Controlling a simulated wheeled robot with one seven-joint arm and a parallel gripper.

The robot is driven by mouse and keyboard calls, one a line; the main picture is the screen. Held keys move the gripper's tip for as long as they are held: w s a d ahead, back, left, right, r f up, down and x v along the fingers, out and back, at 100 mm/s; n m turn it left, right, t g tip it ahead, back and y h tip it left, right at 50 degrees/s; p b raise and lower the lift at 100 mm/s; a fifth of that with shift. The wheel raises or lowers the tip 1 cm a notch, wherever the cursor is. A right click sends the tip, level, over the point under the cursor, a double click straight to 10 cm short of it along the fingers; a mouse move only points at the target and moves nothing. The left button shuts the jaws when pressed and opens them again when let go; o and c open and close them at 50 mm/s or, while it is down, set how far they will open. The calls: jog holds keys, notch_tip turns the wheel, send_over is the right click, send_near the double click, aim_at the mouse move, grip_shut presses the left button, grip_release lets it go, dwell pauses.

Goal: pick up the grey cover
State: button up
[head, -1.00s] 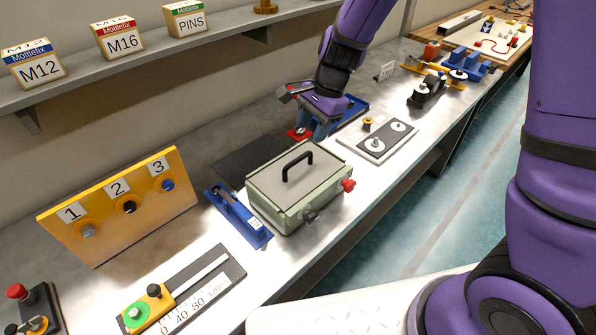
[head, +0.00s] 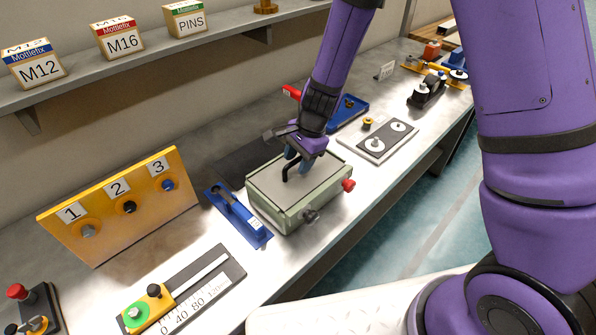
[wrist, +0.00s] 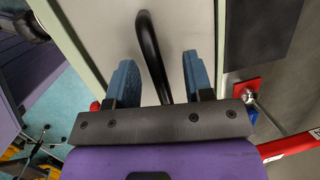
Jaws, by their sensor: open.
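The grey cover (head: 270,187) is the flat lid with a black arched handle (head: 288,172) on top of a pale green box (head: 292,216) in the head view. My gripper (head: 296,160) is over the handle, its blue fingers pointing down. In the wrist view, the open blue fingers of my gripper (wrist: 160,80) stand on either side of the black handle (wrist: 152,50), with gaps on both sides. The cover (wrist: 172,30) fills the middle behind them. My gripper hides part of the handle and the lid's far side in the head view.
A red knob (head: 348,185) and a dark knob (head: 311,215) stick out of the box's front. A blue fixture (head: 237,216) stands close on its left, a plate with white discs (head: 378,142) to its right. A dark mat (head: 245,160) lies behind.

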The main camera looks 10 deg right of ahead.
jog(key=shift+f, duration=0.1)
grip_shut()
dwell(0.3)
